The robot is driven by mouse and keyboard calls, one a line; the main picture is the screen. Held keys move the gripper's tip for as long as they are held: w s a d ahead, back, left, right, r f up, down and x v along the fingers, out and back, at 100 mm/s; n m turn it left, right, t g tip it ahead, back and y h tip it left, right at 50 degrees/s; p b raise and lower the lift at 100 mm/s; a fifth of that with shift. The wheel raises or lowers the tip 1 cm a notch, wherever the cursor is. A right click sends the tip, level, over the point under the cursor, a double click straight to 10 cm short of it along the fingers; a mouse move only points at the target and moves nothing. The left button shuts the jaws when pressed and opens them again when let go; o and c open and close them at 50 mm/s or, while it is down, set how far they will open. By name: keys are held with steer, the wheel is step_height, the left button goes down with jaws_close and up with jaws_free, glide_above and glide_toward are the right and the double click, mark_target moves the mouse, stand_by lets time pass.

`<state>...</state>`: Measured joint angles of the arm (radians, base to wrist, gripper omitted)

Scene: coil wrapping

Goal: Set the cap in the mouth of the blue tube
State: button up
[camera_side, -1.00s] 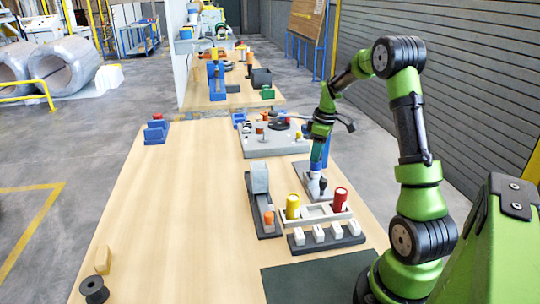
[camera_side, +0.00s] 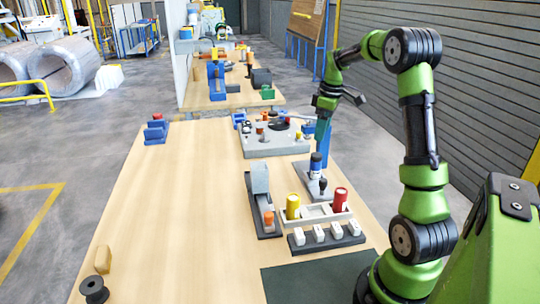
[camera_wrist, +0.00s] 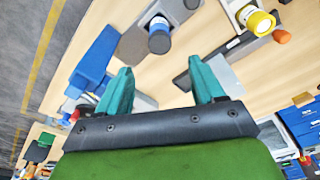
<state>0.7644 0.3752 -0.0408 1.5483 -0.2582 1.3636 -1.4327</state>
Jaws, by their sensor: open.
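The blue tube (camera_side: 316,168) stands upright in a white collar on a grey plate, right of the table's middle. A dark round top, which looks like the cap (camera_side: 316,157), sits at its mouth. In the wrist view, the dark cap face (camera_wrist: 160,43) lies inside or on the blue rim; how deep it sits I cannot tell. My gripper (camera_side: 322,117) is above and behind the tube, clear of it. In the wrist view, its teal fingers (camera_wrist: 163,82) are wide apart with nothing between them.
In front is a pale tray with a yellow cylinder (camera_side: 292,207) and a red one (camera_side: 340,200). The table's left side is mostly clear.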

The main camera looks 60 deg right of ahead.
step_height(320, 180, up, 8)
steer(key=s, duration=0.1)
steer(key=shift+r, duration=0.25)
steer(key=shift+d, duration=0.1)
steer(key=s+a+m+t, duration=0.2)
steer(key=s+a, duration=0.1)
steer(key=a, duration=0.8)
steer(key=s+a+f+m+t+y, duration=0.1)
steer(key=s+a+m+t, duration=0.1)
steer(key=a, duration=1)
steer(key=s+a+f+m+t, duration=0.1)
steer(key=s+a+m+t, duration=0.1)
steer(key=a, duration=0.9)
steer(key=shift+s+a+f+y, duration=0.25)
steer(key=shift+s+y, duration=0.15)
steer(key=shift+s, duration=0.45)
